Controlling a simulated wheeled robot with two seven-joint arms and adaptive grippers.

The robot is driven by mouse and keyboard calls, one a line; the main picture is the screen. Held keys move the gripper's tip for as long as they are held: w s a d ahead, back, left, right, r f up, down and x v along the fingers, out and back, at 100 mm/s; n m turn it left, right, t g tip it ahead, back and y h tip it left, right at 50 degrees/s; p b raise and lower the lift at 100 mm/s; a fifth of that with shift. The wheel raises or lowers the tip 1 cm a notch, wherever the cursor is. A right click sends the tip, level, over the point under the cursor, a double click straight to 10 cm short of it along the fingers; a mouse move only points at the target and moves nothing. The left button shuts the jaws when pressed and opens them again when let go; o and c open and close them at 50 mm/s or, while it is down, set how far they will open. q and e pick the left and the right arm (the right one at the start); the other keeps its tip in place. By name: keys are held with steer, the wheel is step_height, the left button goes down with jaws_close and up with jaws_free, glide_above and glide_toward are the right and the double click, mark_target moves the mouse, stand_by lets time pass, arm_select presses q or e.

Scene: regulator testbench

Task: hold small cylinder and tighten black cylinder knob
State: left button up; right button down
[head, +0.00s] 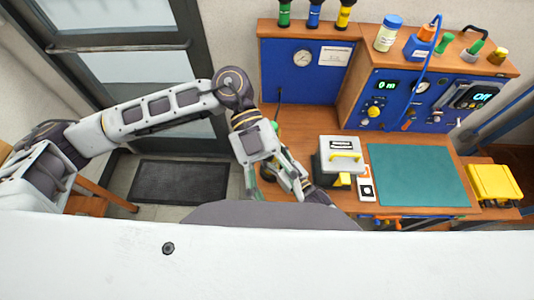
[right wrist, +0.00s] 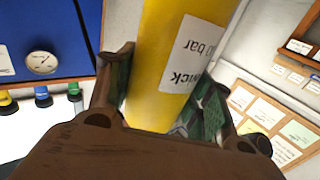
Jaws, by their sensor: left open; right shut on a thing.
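A yellow cylinder (right wrist: 165,70) with a white label fills the middle of the right wrist view. My right gripper (right wrist: 160,105) is shut on it, with one finger on each side. Its far end runs out of the top of the picture. In the head view my left gripper (head: 279,183) is open and points down over the left part of the wooden bench. A dark round shape shows between its fingers, too small and covered to identify. I cannot make out the black cylinder knob. The right gripper and the held cylinder are not clear in the head view.
Blue panels with a gauge (head: 302,58) and knobs rise behind. A yellow case (head: 494,184) sits at the right. Bottles stand on the upper shelf.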

arm_select(q)
steer(key=w+a+r+n+t+h, duration=0.1)
steer(key=w+r+n+h, duration=0.1)
steer(key=n+h, duration=0.6)
steer(key=w+a+r+n+t+h, duration=0.1)
steer(key=w+a+r+n+h, duration=0.15)
steer(key=n+h, duration=0.55)
steer(key=w+a+f+n+t+y, duration=0.2)
steer(key=a+f+n+t+y, duration=0.1)
steer(key=f+n+t, duration=0.6)
steer(key=w+a+f+n+t+y, duration=0.2)
steer(key=f+n+t, duration=0.7)
steer(key=n, duration=0.9)
steer(key=a+t+y, duration=0.2)
steer(key=a+t, duration=0.1)
steer(key=shift+a+f, duration=0.3)
steer(key=shift+a, duration=0.05)
steer(key=shift+w+d, duration=0.1)
steer(key=shift+w, duration=0.1)
steer(key=shift+x, duration=5.85)
